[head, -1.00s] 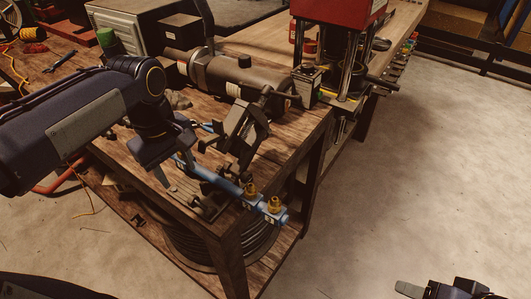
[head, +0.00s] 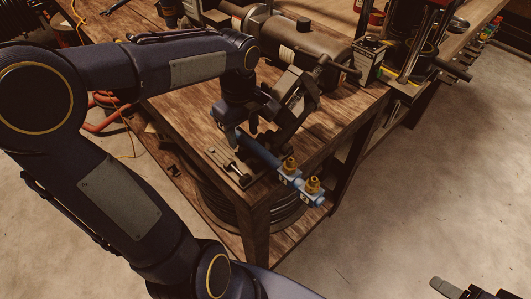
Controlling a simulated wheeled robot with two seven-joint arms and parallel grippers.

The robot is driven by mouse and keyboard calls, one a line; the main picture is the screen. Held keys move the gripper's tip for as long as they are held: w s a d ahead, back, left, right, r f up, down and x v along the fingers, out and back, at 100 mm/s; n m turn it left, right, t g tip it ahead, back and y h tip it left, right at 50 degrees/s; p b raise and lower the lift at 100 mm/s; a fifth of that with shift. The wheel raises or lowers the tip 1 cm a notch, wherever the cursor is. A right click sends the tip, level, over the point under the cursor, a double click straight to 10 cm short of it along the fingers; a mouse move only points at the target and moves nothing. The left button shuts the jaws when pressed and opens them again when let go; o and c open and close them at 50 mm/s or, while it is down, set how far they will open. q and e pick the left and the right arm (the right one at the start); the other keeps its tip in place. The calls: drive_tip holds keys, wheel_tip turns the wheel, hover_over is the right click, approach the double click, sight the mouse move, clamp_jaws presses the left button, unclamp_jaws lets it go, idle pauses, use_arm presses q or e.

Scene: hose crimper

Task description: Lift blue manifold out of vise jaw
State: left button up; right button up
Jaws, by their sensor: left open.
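The blue manifold (head: 262,152) is a bar lying slantwise at the front corner of the wooden workbench, with brass fittings (head: 313,185) on its near right end. The dark vise (head: 291,103) stands right over its middle part and hides some of it. My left gripper (head: 242,133) points down at the manifold's far left part, beside the vise, with its fingers open. I cannot tell whether the fingers touch the bar. My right gripper (head: 465,289) shows only in part at the bottom right edge, far from the bench; its jaw state is unclear.
A dark cylindrical machine (head: 305,47) lies behind the vise. A press with upright posts (head: 421,45) stands at the back right. Small metal parts (head: 222,158) lie on the bench in front of the manifold. A coiled hose (head: 225,208) sits on the shelf below. Floor at right is clear.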

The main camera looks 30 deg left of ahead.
use_arm(q)
clamp_jaws()
drive_tip(key=shift+r, duration=0.1)
drive_tip(key=shift+r, duration=0.1)
idle(0.3)
